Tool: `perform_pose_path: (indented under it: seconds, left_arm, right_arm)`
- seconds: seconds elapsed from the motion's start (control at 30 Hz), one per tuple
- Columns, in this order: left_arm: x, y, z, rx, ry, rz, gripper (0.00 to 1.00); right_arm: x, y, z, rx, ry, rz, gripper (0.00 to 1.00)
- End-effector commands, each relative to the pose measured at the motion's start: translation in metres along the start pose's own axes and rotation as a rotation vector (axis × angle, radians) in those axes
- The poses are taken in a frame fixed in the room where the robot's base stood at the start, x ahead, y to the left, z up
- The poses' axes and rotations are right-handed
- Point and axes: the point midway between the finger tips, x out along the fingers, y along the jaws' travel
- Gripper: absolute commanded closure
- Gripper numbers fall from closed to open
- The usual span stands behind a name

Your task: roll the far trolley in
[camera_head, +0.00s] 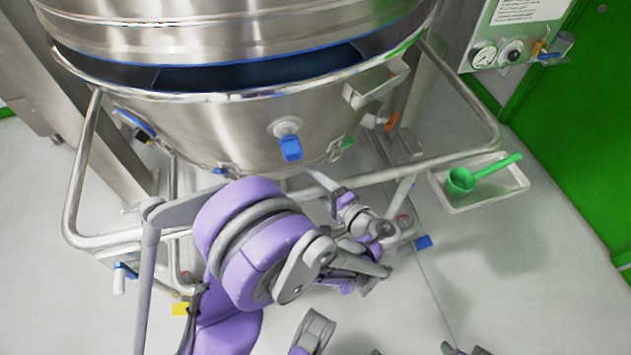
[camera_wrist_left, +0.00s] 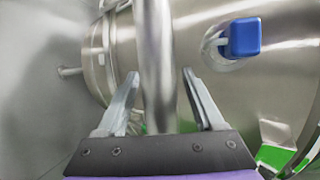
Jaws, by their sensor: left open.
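The trolley carries a conical steel bowl (camera_head: 235,130) in a bent tube frame, with its push rail (camera_head: 420,167) along the near side. A blue-handled valve (camera_head: 290,147) sticks out of the bowl and also shows in the left wrist view (camera_wrist_left: 243,38). My left gripper (camera_head: 330,183) is at the near rail, below the valve. In the left wrist view its open fingers (camera_wrist_left: 160,75) stand on either side of the rail tube (camera_wrist_left: 157,50). I cannot tell whether they touch it. Grey tips of my right arm show at the bottom edge. My left arm hides part of the lower frame.
A steel vessel section (camera_head: 235,40) is above the bowl, with a dark gap between. A white tray (camera_head: 510,190) with a green scoop (camera_head: 465,180) is right of the rail. A gauge panel (camera_head: 510,40) and green door (camera_head: 580,130) stand at right. Open floor lies at lower right.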

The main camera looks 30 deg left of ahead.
Motion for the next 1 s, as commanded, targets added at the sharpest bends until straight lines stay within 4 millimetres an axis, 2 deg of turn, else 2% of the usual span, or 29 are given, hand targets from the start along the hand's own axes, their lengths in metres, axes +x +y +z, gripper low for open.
perform_pose_path:
  seconds: [0.27,0.37,0.67,1.0]
  left_arm:
    - [0.0023,-0.0003,0.0000,0.000,0.001,0.000,0.31]
    - [0.0022,-0.0003,0.0000,0.000,0.000,0.000,0.45]
    - [0.0020,-0.0002,-0.0001,0.000,0.000,0.000,0.99]
    - [0.0019,-0.0002,-0.0001,0.000,0.000,0.000,1.00]
  right_arm:
    - [0.0002,0.0000,0.0000,0.000,0.000,0.000,0.43]
    - [0.0002,0.0000,0.0000,0.000,0.000,0.000,0.43]
    - [0.0002,0.0000,0.0000,0.000,0.000,0.000,0.43]
    - [0.0002,0.0000,0.0000,0.000,0.000,0.000,0.43]
